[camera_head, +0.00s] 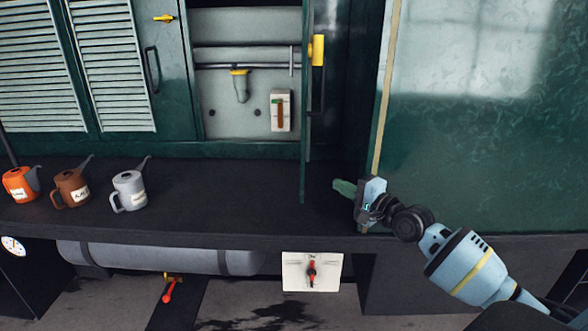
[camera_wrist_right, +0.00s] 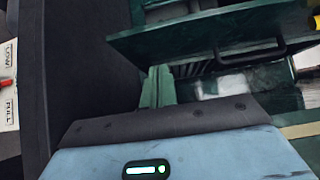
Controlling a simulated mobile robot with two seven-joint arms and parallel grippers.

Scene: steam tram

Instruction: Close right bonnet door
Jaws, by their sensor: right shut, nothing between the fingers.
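The right bonnet door (camera_head: 304,120) is dark green and stands open, seen nearly edge-on, with a yellow latch (camera_head: 317,50) on its right face. In the right wrist view the door (camera_wrist_right: 190,32) crosses the top, with its black handle (camera_wrist_right: 250,52) below it. My right gripper (camera_head: 343,187) is shut and empty, just right of the door's lower end and apart from it. Its green fingers also show in the right wrist view (camera_wrist_right: 157,87). The left bonnet door (camera_head: 110,65) is louvred and closed. My left gripper is not in view.
An orange can (camera_head: 18,184), a brown can (camera_head: 71,188) and a grey can (camera_head: 129,190) stand on the dark ledge (camera_head: 230,190) at left. A green wall (camera_head: 480,120) rises right of my gripper. A red lever on a white plate (camera_head: 298,272) sits below.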

